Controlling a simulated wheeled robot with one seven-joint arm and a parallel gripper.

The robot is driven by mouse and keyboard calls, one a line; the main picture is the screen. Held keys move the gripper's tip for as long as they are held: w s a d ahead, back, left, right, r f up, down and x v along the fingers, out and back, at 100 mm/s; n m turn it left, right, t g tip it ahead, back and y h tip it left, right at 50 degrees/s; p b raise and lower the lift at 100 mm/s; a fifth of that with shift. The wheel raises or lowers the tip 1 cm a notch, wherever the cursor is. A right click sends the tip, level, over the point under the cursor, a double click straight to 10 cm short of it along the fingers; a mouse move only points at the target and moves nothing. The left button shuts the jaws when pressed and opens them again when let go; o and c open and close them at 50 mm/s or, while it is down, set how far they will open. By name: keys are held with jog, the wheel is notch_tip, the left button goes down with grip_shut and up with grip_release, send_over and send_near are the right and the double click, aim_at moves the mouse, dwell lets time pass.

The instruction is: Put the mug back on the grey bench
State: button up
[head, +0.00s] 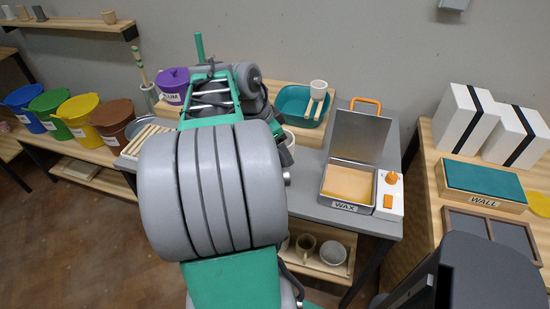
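The grey bench (303,195) stands in the middle, partly covered by my arm. A brown mug (305,246) stands on the wooden shelf under the bench, beside a pale bowl (332,253). A cream cup-like rim (290,138) shows on the bench just right of my arm, mostly hidden. A pale cup-shaped thing (318,87) is at the teal basin at the back. I cannot tell which of these is the task's mug. My arm reaches over the bench and blocks the view of its left part. My gripper does not show, so its hold is hidden.
An open box labelled WAX (347,184) with an orange handle fills the bench's right part. The teal basin (292,101) is on a raised wooden board behind. Coloured buckets (80,114) stand at left. A wooden table with white boxes (465,119) is at right.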

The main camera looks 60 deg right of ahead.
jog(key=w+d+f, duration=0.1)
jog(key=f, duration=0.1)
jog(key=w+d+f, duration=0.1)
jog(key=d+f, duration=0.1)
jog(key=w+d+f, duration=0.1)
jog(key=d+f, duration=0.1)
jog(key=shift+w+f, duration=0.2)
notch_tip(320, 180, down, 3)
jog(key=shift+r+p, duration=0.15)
jog(key=shift+p, duration=0.15)
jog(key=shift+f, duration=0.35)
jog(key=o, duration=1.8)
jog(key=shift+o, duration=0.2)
